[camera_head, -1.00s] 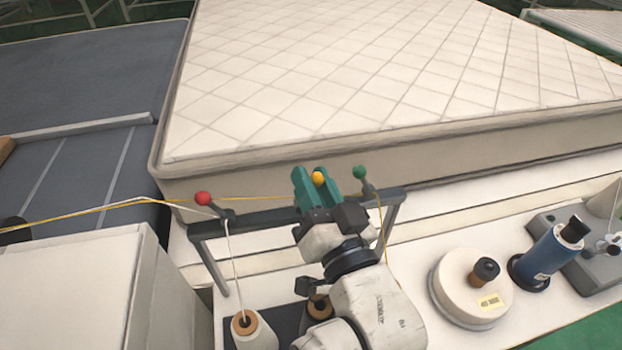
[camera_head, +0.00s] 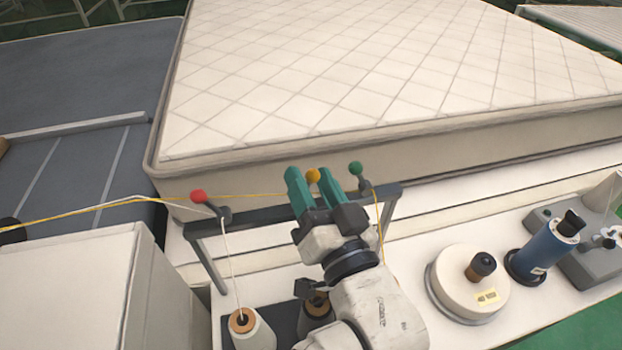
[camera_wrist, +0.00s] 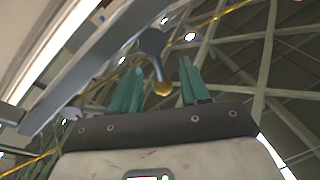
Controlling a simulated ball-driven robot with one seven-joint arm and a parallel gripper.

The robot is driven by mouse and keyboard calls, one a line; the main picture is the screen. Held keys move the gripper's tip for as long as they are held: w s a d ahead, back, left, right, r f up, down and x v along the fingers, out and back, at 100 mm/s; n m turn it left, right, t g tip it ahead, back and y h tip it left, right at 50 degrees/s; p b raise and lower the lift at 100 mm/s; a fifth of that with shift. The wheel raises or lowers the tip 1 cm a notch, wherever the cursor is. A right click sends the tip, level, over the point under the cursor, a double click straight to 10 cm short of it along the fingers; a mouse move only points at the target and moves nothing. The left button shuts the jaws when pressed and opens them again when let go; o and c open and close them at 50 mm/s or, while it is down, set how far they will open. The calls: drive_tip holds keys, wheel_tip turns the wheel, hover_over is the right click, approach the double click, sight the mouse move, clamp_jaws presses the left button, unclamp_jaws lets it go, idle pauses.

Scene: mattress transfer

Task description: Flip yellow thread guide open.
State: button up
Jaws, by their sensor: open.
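The yellow thread guide, a ball on a short lever (camera_head: 313,176), is on the grey rail frame (camera_head: 273,213) between the red and green guides. A yellow thread (camera_head: 100,212) runs along the rail.
Thread cones (camera_head: 251,332) stand below the rail. A large quilted mattress (camera_head: 380,80) lies behind it. A white round base with a brown knob (camera_head: 482,267) and a blue cylinder (camera_head: 540,252) stand at right. A pale box (camera_head: 80,285) is at left.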

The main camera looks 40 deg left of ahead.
drive_tip(key=b+v, duration=0.3)
drive_tip(key=v, duration=0.7)
drive_tip(key=shift+d+f, duration=0.1)
drive_tip(key=shift+d, duration=0.05)
